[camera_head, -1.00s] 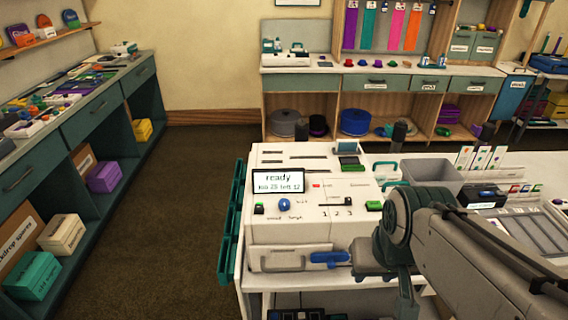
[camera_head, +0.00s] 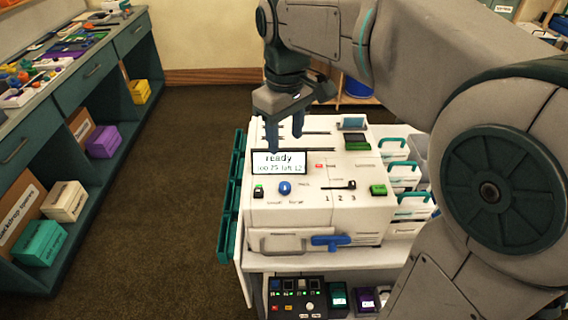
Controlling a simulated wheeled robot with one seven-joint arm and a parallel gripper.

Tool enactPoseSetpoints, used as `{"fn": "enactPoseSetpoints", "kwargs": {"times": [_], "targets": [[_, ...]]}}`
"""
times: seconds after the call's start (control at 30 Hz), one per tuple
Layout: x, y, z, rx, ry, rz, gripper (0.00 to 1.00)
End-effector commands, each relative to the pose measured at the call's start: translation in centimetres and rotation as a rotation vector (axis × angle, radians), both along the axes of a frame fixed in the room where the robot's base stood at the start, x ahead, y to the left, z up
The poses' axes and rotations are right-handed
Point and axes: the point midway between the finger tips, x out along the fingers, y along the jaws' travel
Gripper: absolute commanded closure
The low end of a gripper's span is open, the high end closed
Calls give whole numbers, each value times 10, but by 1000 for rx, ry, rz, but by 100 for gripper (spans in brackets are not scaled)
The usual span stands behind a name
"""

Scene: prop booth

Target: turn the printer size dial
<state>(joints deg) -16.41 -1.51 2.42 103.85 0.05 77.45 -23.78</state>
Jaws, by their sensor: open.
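The white printer (camera_head: 350,213) stands on a white table in the middle of the head view. Its screen (camera_head: 279,162) reads "ready". The blue round dial (camera_head: 285,188) sits on the front panel below the screen, with small labels under it that are too small to read surely. My gripper (camera_head: 285,145) points down over the printer's back left part, behind and above the dial. Its two fingers are apart and empty, and they overlap the screen's top edge in the picture. I cannot tell exactly how high they are.
A blue handle (camera_head: 331,242) sticks out at the front. A teal rack (camera_head: 229,215) hangs at the left side. The floor left is clear.

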Motion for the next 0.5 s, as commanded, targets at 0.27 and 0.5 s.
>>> {"fn": "enactPoseSetpoints", "kwargs": {"times": [0.27,0.5], "targets": [[1,1,-32,-3,9,11,51],[0,1,-84,-4,10,9,51]]}}
